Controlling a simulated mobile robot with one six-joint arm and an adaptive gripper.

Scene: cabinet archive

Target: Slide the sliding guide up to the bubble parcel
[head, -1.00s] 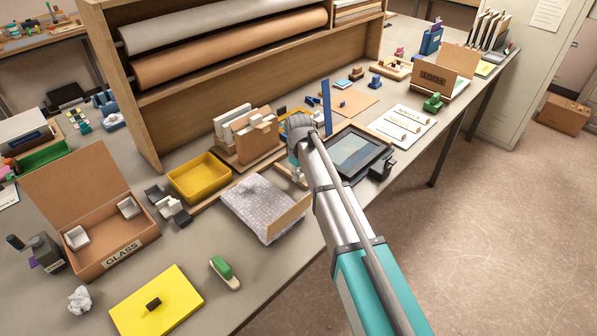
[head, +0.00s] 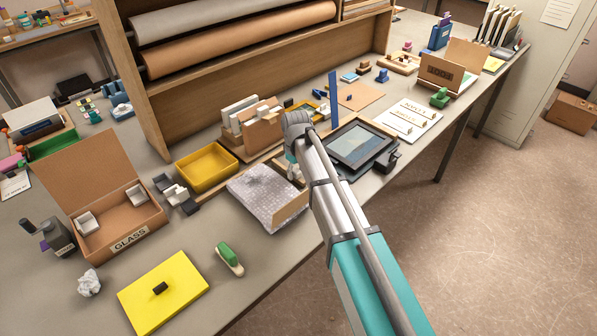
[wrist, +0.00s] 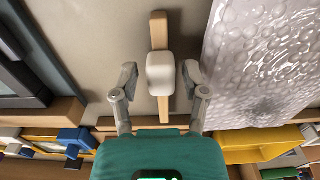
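The sliding guide (wrist: 161,100) is a narrow wooden strip with a white block-shaped handle (wrist: 160,73) on it. It lies between the bubble parcel (wrist: 262,62) and the dark tablet in the wrist view, with a gap to the parcel. My gripper (wrist: 160,76) is open, one finger on each side of the handle, with space showing on both sides. In the head view the bubble parcel (head: 258,192) lies left of my gripper (head: 293,172), and my arm hides most of the guide there.
A wooden rail (wrist: 90,131) crosses behind the guide. A yellow tray (head: 207,167) stands behind the parcel. The dark tablet (head: 358,144) lies to the right. A tan board (head: 291,211) stands at the parcel's front right. A blue upright post (head: 333,102) rises behind my wrist.

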